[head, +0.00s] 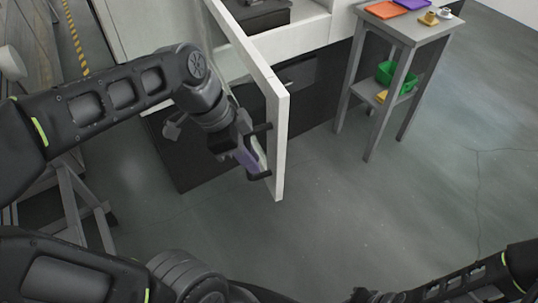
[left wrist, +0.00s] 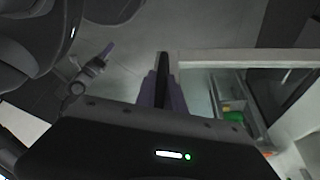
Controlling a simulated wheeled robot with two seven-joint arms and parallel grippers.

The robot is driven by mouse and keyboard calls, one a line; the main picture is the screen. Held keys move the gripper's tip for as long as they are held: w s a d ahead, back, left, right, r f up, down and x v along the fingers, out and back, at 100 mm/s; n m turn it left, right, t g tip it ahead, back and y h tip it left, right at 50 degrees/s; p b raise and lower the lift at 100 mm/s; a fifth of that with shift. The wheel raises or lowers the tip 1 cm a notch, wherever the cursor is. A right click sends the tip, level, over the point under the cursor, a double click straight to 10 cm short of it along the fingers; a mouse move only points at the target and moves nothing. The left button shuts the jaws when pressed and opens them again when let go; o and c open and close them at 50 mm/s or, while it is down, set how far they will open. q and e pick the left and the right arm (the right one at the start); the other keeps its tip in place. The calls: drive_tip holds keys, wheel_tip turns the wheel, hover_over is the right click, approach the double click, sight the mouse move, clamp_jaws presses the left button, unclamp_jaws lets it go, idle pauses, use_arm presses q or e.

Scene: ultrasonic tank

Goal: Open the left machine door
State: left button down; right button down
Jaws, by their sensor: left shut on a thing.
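The left machine door (head: 279,130) is a white panel standing swung out from the white machine (head: 313,33), toward me. My left gripper (head: 258,165) is at the door's near end, on its left face. In the left wrist view the gripper's fingers (left wrist: 161,88) point at the door, whose pale edge (left wrist: 250,58) runs to the right. My right gripper (left wrist: 105,52) shows small in the left wrist view; its jaws are too small to read.
A grey side table (head: 410,30) stands right of the machine, with orange and purple trays (head: 385,10) on top and a green bin (head: 392,73) on its shelf. A wooden bench (head: 38,50) stands at the left. The floor right of the door is clear.

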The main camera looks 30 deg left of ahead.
use_arm(q)
drive_tip(key=shift+s+a, duration=0.3)
drive_tip(key=c, duration=1.4)
unclamp_jaws()
drive_tip(key=shift+c, duration=0.2)
drive_tip(key=v, duration=0.7)
drive_tip(key=shift+r, duration=0.4)
drive_tip(key=shift+a, duration=0.1)
